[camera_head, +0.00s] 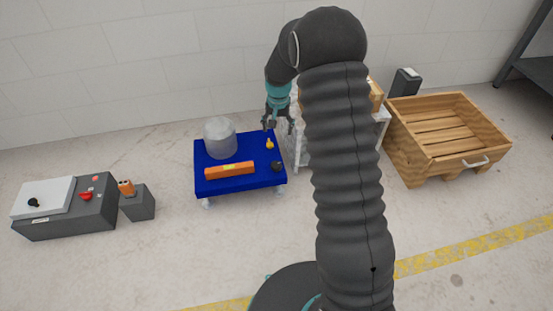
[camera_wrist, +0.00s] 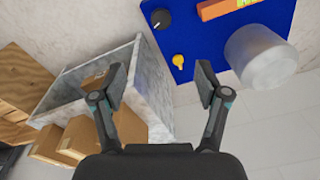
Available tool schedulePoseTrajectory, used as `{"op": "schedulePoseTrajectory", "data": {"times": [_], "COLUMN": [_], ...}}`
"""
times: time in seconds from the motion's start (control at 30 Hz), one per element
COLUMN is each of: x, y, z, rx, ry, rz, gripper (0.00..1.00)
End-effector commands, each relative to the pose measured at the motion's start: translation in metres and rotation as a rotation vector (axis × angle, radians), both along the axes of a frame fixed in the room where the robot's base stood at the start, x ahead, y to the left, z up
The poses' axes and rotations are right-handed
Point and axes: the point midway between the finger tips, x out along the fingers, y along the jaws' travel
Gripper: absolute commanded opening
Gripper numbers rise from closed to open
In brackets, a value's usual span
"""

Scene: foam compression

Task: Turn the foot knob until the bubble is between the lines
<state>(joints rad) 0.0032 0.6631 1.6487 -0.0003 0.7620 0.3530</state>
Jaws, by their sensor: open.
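An orange spirit level (camera_head: 229,170) lies on the blue table (camera_head: 208,187); its bubble and lines are too small to read. A dark round knob (camera_head: 277,166) stands at the right end of the level, near the table's right edge. The knob also shows at the top of the wrist view (camera_wrist: 160,18), with a white mark on its top. I cannot tell for certain that it is the foot knob. My gripper (camera_head: 278,124) is open and empty, above the table's back right corner and apart from the knob. Its two fingers (camera_wrist: 160,88) are spread wide in the wrist view.
A yellow piece (camera_head: 269,143) stands behind the knob, and a translucent cylinder (camera_head: 220,138) stands at the back left of the table. A grey-white bin (camera_wrist: 75,82) with cardboard boxes is beside the table. A wooden crate (camera_head: 440,150) is at right, a control box (camera_head: 70,212) at left.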

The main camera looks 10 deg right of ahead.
Motion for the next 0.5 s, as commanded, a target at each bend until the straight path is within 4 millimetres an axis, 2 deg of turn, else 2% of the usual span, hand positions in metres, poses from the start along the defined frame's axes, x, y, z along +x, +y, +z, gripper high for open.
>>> {"op": "schedulePoseTrajectory", "data": {"times": [0.1, 0.2, 0.3, 0.5], "x": [0.013, 0.019, 0.022, 0.024], "y": [0.000, -0.001, -0.001, -0.001], "z": [-0.035, -0.058, -0.073, -0.091], "rx": [0.002, 0.002, 0.002, 0.002], "ry": [0.034, 0.052, 0.062, 0.070], "rz": [-0.024, -0.040, -0.050, -0.057], "gripper": [0.74, 0.74, 0.74, 0.74]}}
